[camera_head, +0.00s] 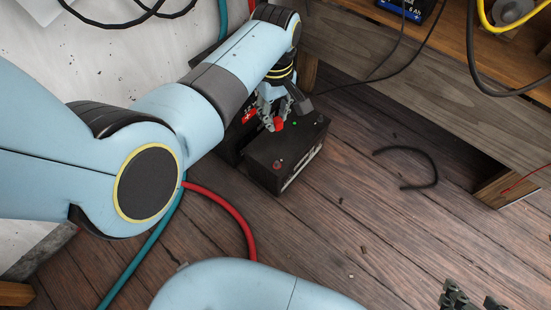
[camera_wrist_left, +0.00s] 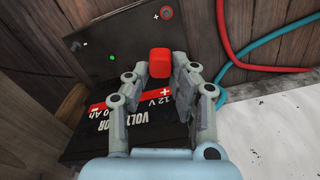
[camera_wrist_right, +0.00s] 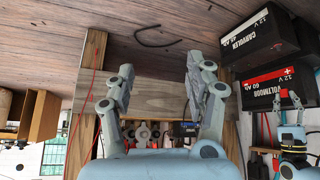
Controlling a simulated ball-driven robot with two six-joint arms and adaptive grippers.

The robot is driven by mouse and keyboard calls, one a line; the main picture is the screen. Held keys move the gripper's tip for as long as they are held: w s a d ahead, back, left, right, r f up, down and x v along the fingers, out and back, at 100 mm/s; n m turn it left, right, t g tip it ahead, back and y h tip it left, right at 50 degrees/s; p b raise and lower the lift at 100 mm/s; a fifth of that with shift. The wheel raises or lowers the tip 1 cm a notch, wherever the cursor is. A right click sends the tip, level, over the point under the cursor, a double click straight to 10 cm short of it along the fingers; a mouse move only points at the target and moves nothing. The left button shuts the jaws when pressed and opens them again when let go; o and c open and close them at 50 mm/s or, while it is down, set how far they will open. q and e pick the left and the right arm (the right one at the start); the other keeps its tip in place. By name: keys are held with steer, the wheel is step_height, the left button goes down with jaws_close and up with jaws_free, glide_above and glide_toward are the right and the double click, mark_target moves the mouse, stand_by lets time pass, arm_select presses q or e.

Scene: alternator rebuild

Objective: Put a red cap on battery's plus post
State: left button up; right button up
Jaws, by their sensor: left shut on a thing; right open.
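My left gripper (camera_head: 272,110) is shut on a red cap (camera_head: 278,124), which shows between its fingertips in the left wrist view (camera_wrist_left: 159,63). The cap is over the top of the front black battery (camera_head: 262,151); I cannot tell its height above it. That battery's top has a red-ringed post (camera_head: 278,163) at its near end, apart from the cap, also in the left wrist view (camera_wrist_left: 166,13). A second battery (camera_wrist_left: 137,112), labelled VOLTMOOR, stands behind, partly hidden by my gripper. My right gripper (camera_wrist_right: 167,69) is open and empty, away from the batteries.
The batteries stand on a dark plank floor (camera_head: 400,240) by a wooden bench (camera_head: 430,85). A black cable piece (camera_head: 436,170) lies on the floor. A red hose (camera_head: 235,212) and a teal hose (camera_head: 135,260) run near my left arm. Floor right of the batteries is mostly free.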

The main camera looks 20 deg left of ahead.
arm_select(q)
steer(key=n+b, duration=0.2)
steer(key=b, duration=0.1)
glide_toward(274, 163)
steer(key=shift+d+f, duration=0.1)
steer(key=shift+f+b, duration=0.4)
steer(key=shift+b, duration=0.15)
steer(key=shift+s+f+b, duration=0.1)
steer(key=shift+f+b, duration=0.6)
steer(key=shift+f, duration=0.05)
steer(key=shift+f+b, duration=0.7)
steer(key=shift+b, duration=0.05)
steer(key=shift+f, duration=0.2)
arm_select(e)
steer(key=w+a+r+t+y, duration=0.1)
steer(key=w+r+t, duration=0.3)
steer(key=t, duration=0.4)
steer(key=shift+w+a+n, duration=0.35)
steer(key=shift+a+n, duration=0.05)
steer(key=shift+a, duration=0.05)
arm_select(q)
steer(key=shift+f+b, duration=0.8)
steer(key=shift+f, duration=0.35)
arm_select(e)
steer(key=shift+s+f, duration=0.2)
steer(key=shift+f, duration=0.45)
arm_select(q)
steer(key=o, duration=0.8)
